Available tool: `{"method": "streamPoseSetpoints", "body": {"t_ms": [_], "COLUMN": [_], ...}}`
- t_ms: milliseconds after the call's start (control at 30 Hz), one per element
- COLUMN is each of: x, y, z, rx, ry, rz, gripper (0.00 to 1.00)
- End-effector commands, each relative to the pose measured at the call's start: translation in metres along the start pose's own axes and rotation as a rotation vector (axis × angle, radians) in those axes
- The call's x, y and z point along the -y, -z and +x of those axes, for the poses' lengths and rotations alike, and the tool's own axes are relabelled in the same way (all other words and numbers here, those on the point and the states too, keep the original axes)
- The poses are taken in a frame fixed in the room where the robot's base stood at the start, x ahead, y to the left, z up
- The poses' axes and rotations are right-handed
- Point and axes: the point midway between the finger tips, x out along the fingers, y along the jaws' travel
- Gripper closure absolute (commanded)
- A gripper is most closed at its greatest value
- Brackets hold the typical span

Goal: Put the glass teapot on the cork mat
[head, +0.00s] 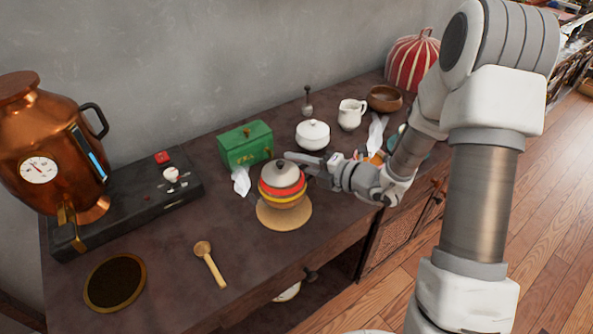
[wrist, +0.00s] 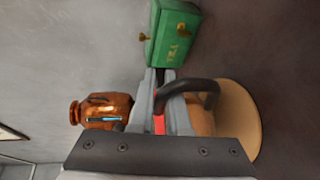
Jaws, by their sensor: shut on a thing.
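The teapot (head: 283,184) has a pale grey lid with a dark knob, red and yellow bands and a brownish lower body. In the head view it stands upright over the round tan cork mat (head: 267,219); I cannot tell whether its base touches the mat. My gripper (head: 306,165) reaches it from the right and is shut on it at the handle side. In the wrist view, the fingers (wrist: 160,88) are close together beside the dark curved handle (wrist: 207,88). The mat (wrist: 240,118) shows behind the handle. The exact grip is partly hidden.
A green box (head: 245,145) and a white lidded pot (head: 312,134) stand behind. A wooden spoon (head: 210,265) and a dark round dish (head: 114,283) lie at front left. A copper urn (head: 45,140) stands at far left. Bare tabletop surrounds the spoon.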

Motion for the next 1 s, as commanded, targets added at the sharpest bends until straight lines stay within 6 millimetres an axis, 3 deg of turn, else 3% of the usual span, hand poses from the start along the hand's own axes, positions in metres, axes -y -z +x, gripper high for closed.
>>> {"method": "streamPoseSetpoints", "body": {"t_ms": [133, 567, 600, 733, 1000], "x": [0.022, 0.026, 0.027, 0.027, 0.027], "y": [0.001, 0.001, 0.001, 0.001, 0.001], "z": [0.006, 0.006, 0.006, 0.006, 0.006], "rx": [-0.001, 0.000, 0.000, 0.000, 0.000], "ry": [-0.004, -0.005, -0.001, -0.001, -0.001], "rz": [0.001, 0.000, 0.000, 0.000, -0.001], "gripper": [1.00, 1.00, 0.80, 0.57, 0.55]}}
